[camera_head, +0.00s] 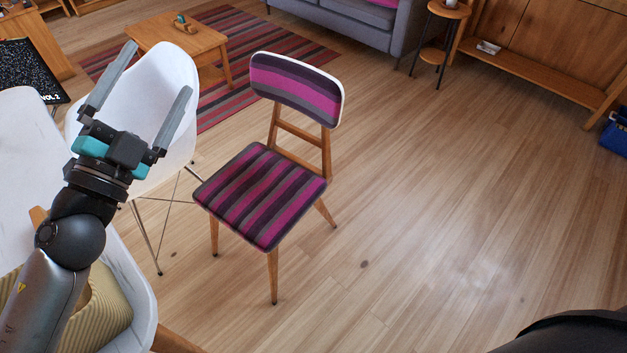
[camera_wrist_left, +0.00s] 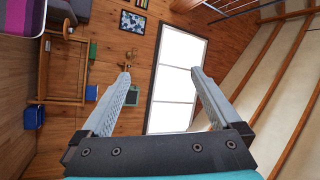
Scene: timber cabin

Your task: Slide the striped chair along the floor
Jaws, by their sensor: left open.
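The striped chair (camera_head: 262,195) stands upright on the wooden floor in the middle of the head view. Its seat and backrest (camera_head: 296,88) have magenta, purple and grey stripes, and its legs are wooden. My left gripper (camera_head: 158,72) is raised to the left of the chair, in front of a white chair, apart from the striped chair. Its two grey fingers are spread wide with nothing between them. They also show open and empty in the left wrist view (camera_wrist_left: 160,85). My right gripper is not seen.
A white shell chair (camera_head: 165,90) stands left of the striped chair. A white table (camera_head: 25,135) is at the left edge. A low wooden table (camera_head: 178,40) stands on a striped rug (camera_head: 232,95) behind, near a grey sofa (camera_head: 345,22). The floor (camera_head: 440,200) to the right is clear.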

